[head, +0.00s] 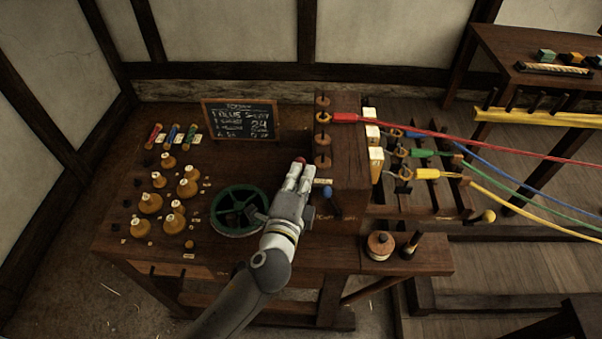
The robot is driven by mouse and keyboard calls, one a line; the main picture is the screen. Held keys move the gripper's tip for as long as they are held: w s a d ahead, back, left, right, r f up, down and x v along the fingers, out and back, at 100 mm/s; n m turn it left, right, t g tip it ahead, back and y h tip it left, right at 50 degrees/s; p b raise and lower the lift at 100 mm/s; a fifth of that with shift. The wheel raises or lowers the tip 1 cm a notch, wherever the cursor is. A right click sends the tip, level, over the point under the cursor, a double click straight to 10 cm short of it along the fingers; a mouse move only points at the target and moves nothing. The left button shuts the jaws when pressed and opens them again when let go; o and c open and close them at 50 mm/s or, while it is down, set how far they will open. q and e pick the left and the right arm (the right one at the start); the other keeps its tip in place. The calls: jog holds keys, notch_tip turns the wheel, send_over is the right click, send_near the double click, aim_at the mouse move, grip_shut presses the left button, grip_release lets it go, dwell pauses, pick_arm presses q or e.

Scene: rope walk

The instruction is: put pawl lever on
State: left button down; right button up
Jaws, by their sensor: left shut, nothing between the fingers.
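A blue-knobbed lever (327,192) with a dark stem sits on the front face of the tall wooden headstock (345,160). Small lettering lies beside the stem, too small to read surely. A yellow-knobbed lever (488,216) stands farther right, at the end of the slatted frame. I cannot tell from labels which one is the pawl lever. My left gripper (299,168) is shut and empty. Its fingertips point away, just left of the headstock and the blue knob, apart from the knob as far as I can see. My right gripper is not in view.
A green handwheel (236,210) lies left of my left gripper. Several wooden bobbins (150,203) stand on the bench, and a chalkboard (240,119) stands behind. Red, blue, green and yellow ropes (480,144) run right from the headstock. A wooden spool (380,245) sits at the front right.

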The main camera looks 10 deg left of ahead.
aim_at(302, 161)
pick_arm(q)
jog(key=shift+w+a+r+p, duration=0.1)
jog(key=shift+w+r+p, duration=0.15)
jog(key=shift+w, duration=0.5)
jog(key=shift+w+r+p, duration=0.1)
jog(key=shift+w+r, duration=0.1)
jog(key=shift+w, duration=0.55)
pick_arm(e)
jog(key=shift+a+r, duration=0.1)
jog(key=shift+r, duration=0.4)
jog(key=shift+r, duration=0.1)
